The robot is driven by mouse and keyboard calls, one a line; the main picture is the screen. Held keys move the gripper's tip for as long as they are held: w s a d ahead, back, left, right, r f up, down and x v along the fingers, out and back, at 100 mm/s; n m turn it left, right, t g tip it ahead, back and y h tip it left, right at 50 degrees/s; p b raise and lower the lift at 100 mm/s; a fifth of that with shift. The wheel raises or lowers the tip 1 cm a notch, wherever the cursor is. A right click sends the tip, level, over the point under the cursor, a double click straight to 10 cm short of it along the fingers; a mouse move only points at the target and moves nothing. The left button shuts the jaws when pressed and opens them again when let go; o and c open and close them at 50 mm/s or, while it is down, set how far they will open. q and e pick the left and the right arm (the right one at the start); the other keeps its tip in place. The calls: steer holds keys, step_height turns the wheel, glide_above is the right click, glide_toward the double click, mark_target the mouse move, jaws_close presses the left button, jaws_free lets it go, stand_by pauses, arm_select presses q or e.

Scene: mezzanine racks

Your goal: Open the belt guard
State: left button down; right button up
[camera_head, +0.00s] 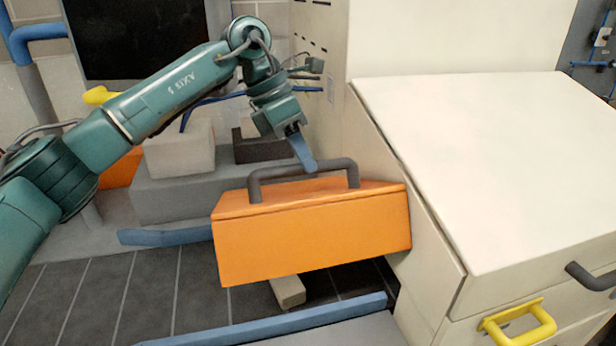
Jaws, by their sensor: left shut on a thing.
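The belt guard appears to be the orange box-like cover (312,238) in the middle of the head view, with a dark grey bar handle (256,187) on its top. Its right end is against or close to the side of the cream cabinet, and it sits slightly tilted. My left gripper (307,163) comes down from above and is shut on the handle's bar near its middle. The fingers hide a small part of the bar. Whatever lies behind the cover is hidden. My right gripper is not in view.
A large cream cabinet (490,150) fills the right, with a yellow handle (520,324) and a dark handle (592,277) on its front. Grey blocks (170,195) stand behind the guard. A small beige block (287,291) lies below it. Blue rails (270,328) edge the dark tiled floor.

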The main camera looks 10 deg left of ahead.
arm_select(q)
steer(key=shift+w+a+r, duration=0.35)
steer(key=shift+w+a, duration=0.05)
steer(key=shift+w, duration=0.25)
steer(key=shift+w+a+r, duration=0.3)
steer(key=shift+w+a, duration=0.1)
steer(key=shift+w, duration=0.2)
steer(key=c, duration=1.6)
jaws_free()
steer(key=shift+w+f, duration=0.1)
steer(key=shift+w, duration=0.05)
steer(key=shift+o, duration=1.4)
steer(key=shift+w+f, duration=0.1)
steer(key=shift+w, duration=0.15)
steer(key=shift+r+p, duration=0.2)
steer(key=shift+p, duration=0.1)
step_height(320, 180, up, 10)
steer(key=shift+d+f+b, duration=0.1)
steer(key=shift+b, duration=0.25)
